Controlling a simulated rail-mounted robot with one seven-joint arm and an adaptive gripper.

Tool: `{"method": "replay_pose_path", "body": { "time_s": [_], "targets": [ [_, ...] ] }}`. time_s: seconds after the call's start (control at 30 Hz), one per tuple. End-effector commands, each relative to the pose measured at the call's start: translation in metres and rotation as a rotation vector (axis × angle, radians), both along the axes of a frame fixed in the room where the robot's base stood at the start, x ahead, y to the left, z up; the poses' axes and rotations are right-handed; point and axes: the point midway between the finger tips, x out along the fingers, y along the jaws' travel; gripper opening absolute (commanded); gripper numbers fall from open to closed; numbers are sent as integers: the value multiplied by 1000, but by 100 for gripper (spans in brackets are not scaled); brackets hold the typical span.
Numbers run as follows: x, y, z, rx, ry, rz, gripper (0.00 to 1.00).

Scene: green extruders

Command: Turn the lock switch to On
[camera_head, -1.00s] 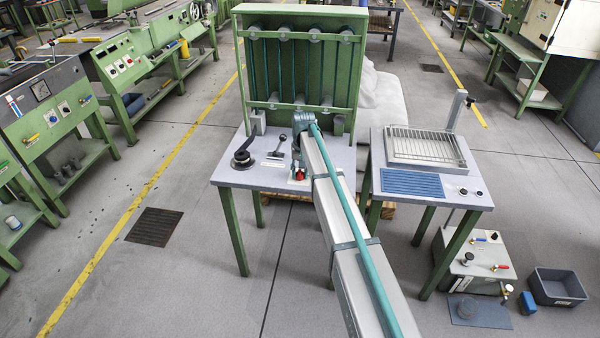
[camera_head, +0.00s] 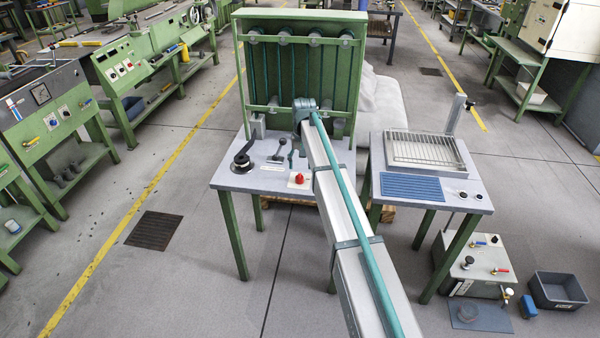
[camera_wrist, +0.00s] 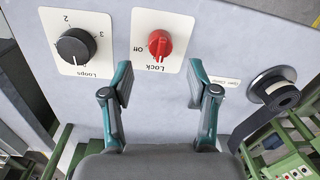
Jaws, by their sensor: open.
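The red lock switch (camera_wrist: 160,43) sits on a white plate marked "Lock" and "Off", which appears upside down in the wrist view. "Off" stands to the left of the knob there; I cannot read an "On" mark or the exact setting. The switch also shows in the head view (camera_head: 299,179), on the grey table just left of my arm. My gripper (camera_wrist: 160,82) is open and empty, its teal fingers apart. In the wrist view the knob appears beyond the fingertips, centred between them and not touching. In the head view my arm hides most of the gripper.
A black "Loops" knob (camera_wrist: 76,46) is left of the switch in the wrist view. A round fixture with a black handle (camera_wrist: 273,88) is at the right. The green rack (camera_head: 300,75) stands behind the switch on the grey table (camera_head: 240,181).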

Motion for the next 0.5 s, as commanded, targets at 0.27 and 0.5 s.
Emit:
{"method": "replay_pose_path", "body": {
  "time_s": [0.27,0.5],
  "targets": [
    [0,-2,45,0,0,0,59],
    [0,-3,58,0,1,0,59]
  ]
}}
